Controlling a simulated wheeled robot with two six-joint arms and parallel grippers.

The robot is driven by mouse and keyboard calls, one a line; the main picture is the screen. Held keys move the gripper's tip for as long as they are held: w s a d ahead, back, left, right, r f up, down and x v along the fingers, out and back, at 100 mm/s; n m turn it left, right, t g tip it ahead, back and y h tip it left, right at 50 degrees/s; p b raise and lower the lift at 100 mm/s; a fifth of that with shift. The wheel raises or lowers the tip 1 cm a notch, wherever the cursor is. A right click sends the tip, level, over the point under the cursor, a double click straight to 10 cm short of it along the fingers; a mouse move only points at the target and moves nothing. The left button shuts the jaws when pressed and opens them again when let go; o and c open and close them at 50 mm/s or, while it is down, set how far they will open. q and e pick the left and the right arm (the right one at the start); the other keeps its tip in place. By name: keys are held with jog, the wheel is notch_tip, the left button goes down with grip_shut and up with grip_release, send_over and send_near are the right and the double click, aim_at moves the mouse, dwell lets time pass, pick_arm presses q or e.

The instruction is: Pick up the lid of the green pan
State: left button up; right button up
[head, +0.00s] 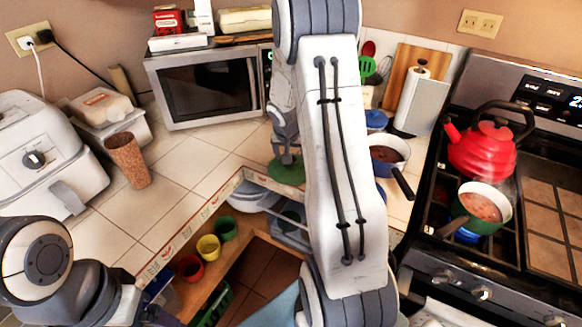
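A round green lid (287,173) lies on the tiled counter in front of the microwave, partly hidden by my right arm. My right gripper (287,157) points down at the lid's middle, with its fingertips at or just above it. The fingers are small and partly covered, so I cannot tell whether they are open or shut on the lid's knob. A pot with a green outside (480,222) stands on the stove, uncovered, with brown food in it. My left arm is at the lower left; its fingers are not visible.
A blue pan (381,167) with a dark handle stands right of my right arm. A red kettle (482,150) is on the stove. The microwave (207,86) stands behind the lid. A brown cup (128,160) is at left. Colored cups sit on the shelf below.

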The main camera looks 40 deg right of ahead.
jog(key=shift+x, duration=1.1)
grip_shut()
jog(key=shift+r, duration=0.1)
